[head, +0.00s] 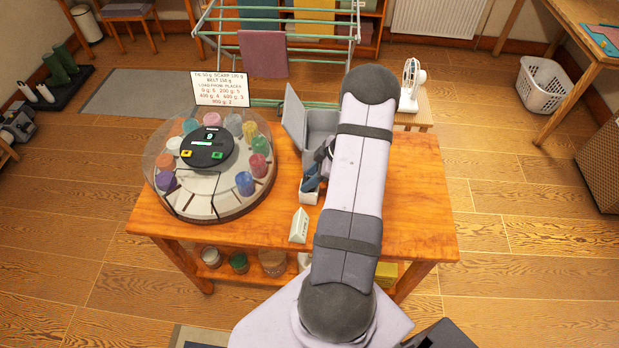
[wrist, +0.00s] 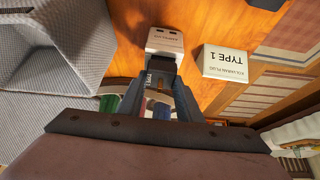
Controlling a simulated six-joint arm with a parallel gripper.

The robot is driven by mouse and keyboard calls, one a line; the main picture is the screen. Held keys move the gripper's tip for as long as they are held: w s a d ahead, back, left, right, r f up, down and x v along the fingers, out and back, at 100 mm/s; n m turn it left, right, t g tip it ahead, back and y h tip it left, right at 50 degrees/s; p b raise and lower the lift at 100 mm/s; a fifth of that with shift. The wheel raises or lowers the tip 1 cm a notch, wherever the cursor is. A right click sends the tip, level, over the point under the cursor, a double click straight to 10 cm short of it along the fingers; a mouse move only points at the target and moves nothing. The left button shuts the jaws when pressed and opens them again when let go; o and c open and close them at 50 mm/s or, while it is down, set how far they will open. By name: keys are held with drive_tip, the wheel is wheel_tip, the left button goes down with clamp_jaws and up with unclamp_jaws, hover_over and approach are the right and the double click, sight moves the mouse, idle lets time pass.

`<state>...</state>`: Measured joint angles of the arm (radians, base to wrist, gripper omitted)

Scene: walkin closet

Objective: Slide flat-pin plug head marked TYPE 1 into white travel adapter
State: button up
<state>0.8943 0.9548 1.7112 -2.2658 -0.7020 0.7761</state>
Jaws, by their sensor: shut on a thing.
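The white travel adapter (wrist: 165,41) shows at the top middle of the wrist view, with small dark slots and upside-down lettering. In the head view a white block (head: 309,192) stands on the table below my gripper (head: 313,177). My gripper (wrist: 158,82) is shut on a small grey piece (wrist: 160,63), seemingly the plug head, right at the adapter's near end. Its pins are hidden, and I cannot tell whether they are in the adapter. A white card reading TYPE 1 (wrist: 227,62) stands to the right; it also shows in the head view (head: 299,225).
An open grey box (head: 319,122) stands behind my gripper and fills the wrist view's left side (wrist: 50,45). A round carousel (head: 213,168) with coloured jars takes the table's left. The wooden table (head: 420,200) is clear at the right.

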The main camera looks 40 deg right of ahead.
drive_tip(key=shift+f, duration=0.3)
idle(0.6)
drive_tip(key=o, duration=1.5)
drive_tip(key=shift+o, duration=0.2)
wheel_tip(320, 180, up, 6)
drive_tip(key=p, duration=0.6)
drive_tip(key=shift+f+p, duration=0.1)
drive_tip(key=shift+p, duration=0.2)
drive_tip(key=shift+r+p, duration=0.5)
drive_tip(key=shift+r, duration=0.6)
